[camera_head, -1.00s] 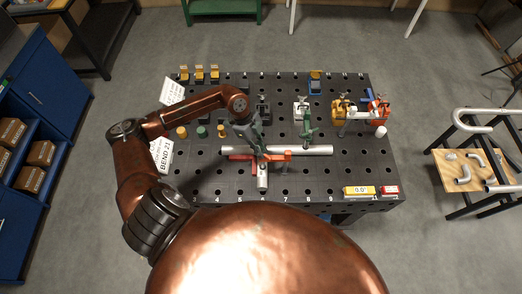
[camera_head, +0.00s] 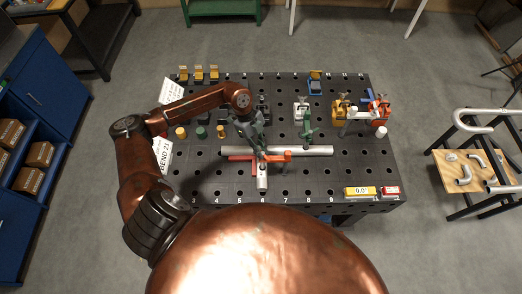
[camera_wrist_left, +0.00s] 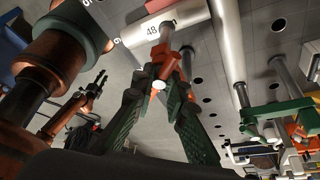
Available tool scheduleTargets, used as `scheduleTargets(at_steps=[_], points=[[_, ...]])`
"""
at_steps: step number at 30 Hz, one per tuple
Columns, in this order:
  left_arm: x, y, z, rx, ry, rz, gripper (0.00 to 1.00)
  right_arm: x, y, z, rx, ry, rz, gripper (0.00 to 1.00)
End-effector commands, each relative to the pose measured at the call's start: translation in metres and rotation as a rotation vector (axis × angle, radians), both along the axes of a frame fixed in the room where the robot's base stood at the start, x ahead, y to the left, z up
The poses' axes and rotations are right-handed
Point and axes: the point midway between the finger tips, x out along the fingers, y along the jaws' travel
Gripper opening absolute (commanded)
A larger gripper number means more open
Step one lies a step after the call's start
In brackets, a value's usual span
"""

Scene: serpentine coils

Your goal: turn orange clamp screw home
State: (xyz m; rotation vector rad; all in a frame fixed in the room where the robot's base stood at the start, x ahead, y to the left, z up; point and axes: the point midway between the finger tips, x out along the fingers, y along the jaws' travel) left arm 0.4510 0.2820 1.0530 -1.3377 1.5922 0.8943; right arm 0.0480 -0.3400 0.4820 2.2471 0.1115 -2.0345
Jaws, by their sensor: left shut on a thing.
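The orange clamp (camera_head: 276,156) sits by the long grey tube (camera_head: 318,150) on the dark perforated table (camera_head: 215,185). My left gripper (camera_head: 258,148) reaches down onto the clamp from above. In the left wrist view, the two green-and-black fingers of my left gripper (camera_wrist_left: 160,80) are closed together around an orange part of the clamp (camera_wrist_left: 166,50), at its screw. The fingers hide much of the screw, so its depth cannot be told. My right gripper is not in view.
A green clamp (camera_head: 307,132) stands on the tube to the right. Yellow (camera_head: 339,110) and red-orange (camera_head: 380,110) fixtures stand at the back right. A yellow display block (camera_head: 359,191) lies at the front right. The front left of the table is mostly clear.

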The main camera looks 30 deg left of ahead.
Motion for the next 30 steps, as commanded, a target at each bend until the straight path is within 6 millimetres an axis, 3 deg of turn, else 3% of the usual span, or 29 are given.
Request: scheduleTargets(at_steps=[30], points=[[0.0011, 0.0, 0.0012, 0.0, -0.002, -0.06, 0.0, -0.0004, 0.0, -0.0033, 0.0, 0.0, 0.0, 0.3]])
